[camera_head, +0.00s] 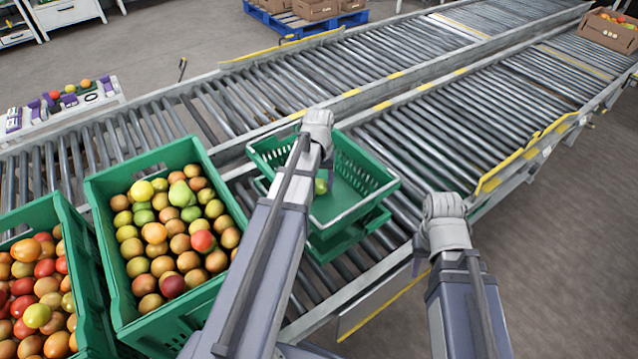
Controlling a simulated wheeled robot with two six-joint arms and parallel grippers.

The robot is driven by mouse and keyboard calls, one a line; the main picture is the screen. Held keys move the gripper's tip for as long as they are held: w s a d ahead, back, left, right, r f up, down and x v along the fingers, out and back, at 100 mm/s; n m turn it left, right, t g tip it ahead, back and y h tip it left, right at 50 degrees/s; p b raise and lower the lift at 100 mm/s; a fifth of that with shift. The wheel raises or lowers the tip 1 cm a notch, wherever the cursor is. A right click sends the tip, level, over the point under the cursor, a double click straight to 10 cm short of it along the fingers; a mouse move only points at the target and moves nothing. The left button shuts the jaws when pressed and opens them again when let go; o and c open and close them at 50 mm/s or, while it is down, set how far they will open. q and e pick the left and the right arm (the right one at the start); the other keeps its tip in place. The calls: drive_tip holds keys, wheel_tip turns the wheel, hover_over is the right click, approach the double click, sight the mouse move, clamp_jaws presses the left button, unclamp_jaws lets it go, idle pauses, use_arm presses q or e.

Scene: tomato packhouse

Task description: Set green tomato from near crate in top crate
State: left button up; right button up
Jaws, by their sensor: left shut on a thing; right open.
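The top crate (361,208) is a green crate with slotted walls, stacked on another green crate on the roller conveyor. My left gripper (322,172) is over its left part, reaching down inside the rim, shut on a green tomato (321,187). The tomato shows just right of my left forearm; the forearm hides part of it, and I cannot tell whether it touches the crate floor. My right gripper (421,258) is open, right of the stacked crates, its fingers mostly hidden by its wrist. A green crate (103,232) of mixed green, orange and red tomatoes stands left of my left arm.
Another full tomato crate (84,268) stands at the far left. Roller conveyors (440,135) run across the scene, with yellow-edged rails (520,160). A cardboard box (608,33) of produce is at the top right. The rest of the top crate's visible floor is bare.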

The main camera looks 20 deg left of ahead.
use_arm(q)
drive_tip(key=shift+f, duration=0.1)
drive_tip(key=o, duration=1)
drive_tip(key=shift+c, duration=0.4)
drive_tip(key=shift+c, duration=1.3)
wheel_tip(320, 180, up, 7)
drive_tip(key=p, duration=0.7)
